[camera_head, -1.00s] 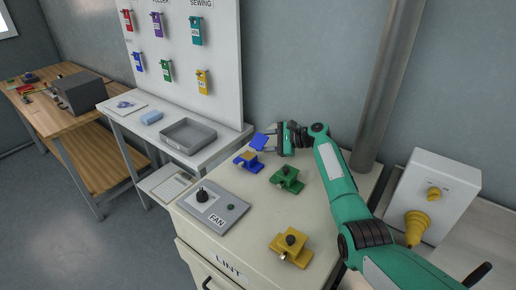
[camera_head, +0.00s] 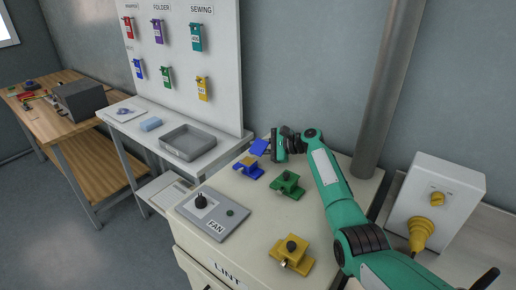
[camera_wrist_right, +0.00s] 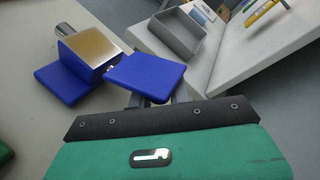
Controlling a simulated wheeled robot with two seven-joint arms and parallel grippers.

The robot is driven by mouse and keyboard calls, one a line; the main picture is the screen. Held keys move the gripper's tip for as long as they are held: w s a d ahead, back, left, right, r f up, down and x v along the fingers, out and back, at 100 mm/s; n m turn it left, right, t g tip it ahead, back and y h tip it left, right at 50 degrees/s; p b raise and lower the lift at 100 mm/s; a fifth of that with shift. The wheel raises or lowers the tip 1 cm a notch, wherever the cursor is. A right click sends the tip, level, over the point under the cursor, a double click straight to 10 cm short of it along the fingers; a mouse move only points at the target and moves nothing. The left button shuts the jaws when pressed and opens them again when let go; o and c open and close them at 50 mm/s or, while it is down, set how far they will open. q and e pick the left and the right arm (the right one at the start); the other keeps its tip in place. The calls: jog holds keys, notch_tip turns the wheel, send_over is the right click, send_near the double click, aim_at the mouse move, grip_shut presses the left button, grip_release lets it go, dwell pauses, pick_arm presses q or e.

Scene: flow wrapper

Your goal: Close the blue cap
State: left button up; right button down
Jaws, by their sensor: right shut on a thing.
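The blue cap (camera_head: 259,147) is a flat blue plate, standing tilted open behind its blue base (camera_head: 244,172) with a brass-topped block. In the right wrist view the blue cap (camera_wrist_right: 146,75) is raised beside the brass block (camera_wrist_right: 92,48), apart from its top face. My right gripper (camera_head: 271,147) comes in from the right and is shut on the cap's outer edge. In the wrist view its dark fingers are partly hidden under the cap. My left gripper is not in view.
A green clamp-like unit (camera_head: 287,185) and a yellow one (camera_head: 291,254) stand nearby on the cream cabinet top. A grey FAN panel (camera_head: 213,213) with a black knob lies to the left. A grey tray (camera_head: 188,142) rests on the side table. A pole (camera_head: 386,90) stands behind my right arm.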

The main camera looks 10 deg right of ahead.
jog(key=shift+r, duration=0.15)
jog(key=shift+a+r+n+t+h+p, duration=0.1)
jog(key=shift+r+n+t+h+p, duration=0.05)
jog(key=shift+r+n+h+p, duration=0.3)
jog(key=shift+r+n+t+h+p, duration=0.15)
jog(key=shift+n+h+p, duration=0.1)
jog(key=shift+n+p, duration=0.3)
jog(key=shift+s+a+r+n+t+h+p, duration=0.15)
jog(key=shift+r+n+t+h+p, duration=0.15)
jog(key=shift+n+h+p, duration=0.3)
jog(key=shift+s+r+n+t+h+p, duration=0.1)
jog(key=shift+r+n+t+h+p, duration=0.2)
jog(key=shift+n, duration=0.4)
jog(key=shift+f, duration=0.1)
